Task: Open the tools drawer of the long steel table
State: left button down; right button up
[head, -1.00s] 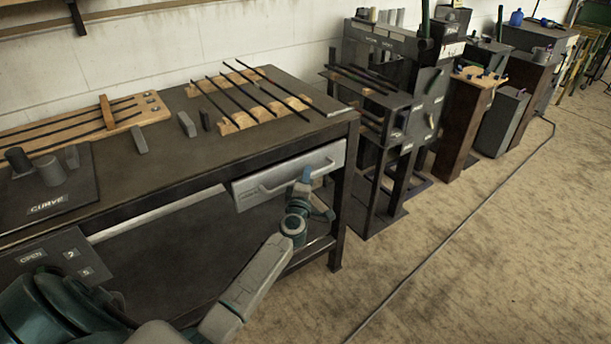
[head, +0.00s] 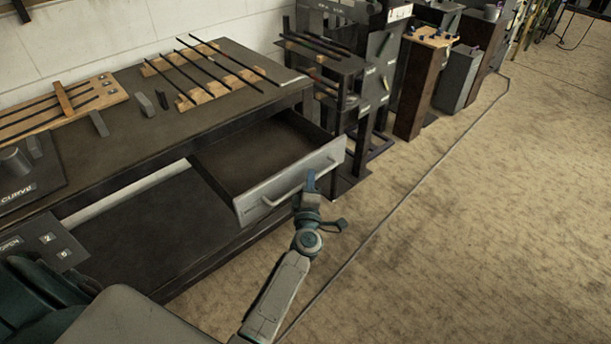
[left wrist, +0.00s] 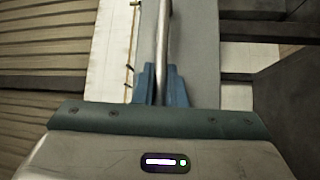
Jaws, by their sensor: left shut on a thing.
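The long steel table (head: 120,150) runs along the wall in the head view. Its tools drawer (head: 292,186) is pulled out at the table's right end, and the inside that shows looks empty and dark. The drawer has a pale front with a bar handle. My left gripper (head: 309,180) is at the right part of this handle and shut on it. In the left wrist view the bar handle (left wrist: 163,45) runs between the blue fingertips (left wrist: 162,84). The label on the drawer front is too small to read. My right gripper is not in view.
Black rods on wooden blocks (head: 212,73) and a wooden rack (head: 62,105) lie on the tabletop. A dark metal stand (head: 325,70) is close to the table's right end. A brown pedestal (head: 415,85) stands beyond it. The floor in front is clear apart from a cable.

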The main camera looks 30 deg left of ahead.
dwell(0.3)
pick_arm(q)
jog(key=c, duration=1.5)
grip_release()
jog(key=shift+s, duration=0.1)
jog(key=shift+b+v, duration=1.05)
jog(key=shift+v, duration=4.3)
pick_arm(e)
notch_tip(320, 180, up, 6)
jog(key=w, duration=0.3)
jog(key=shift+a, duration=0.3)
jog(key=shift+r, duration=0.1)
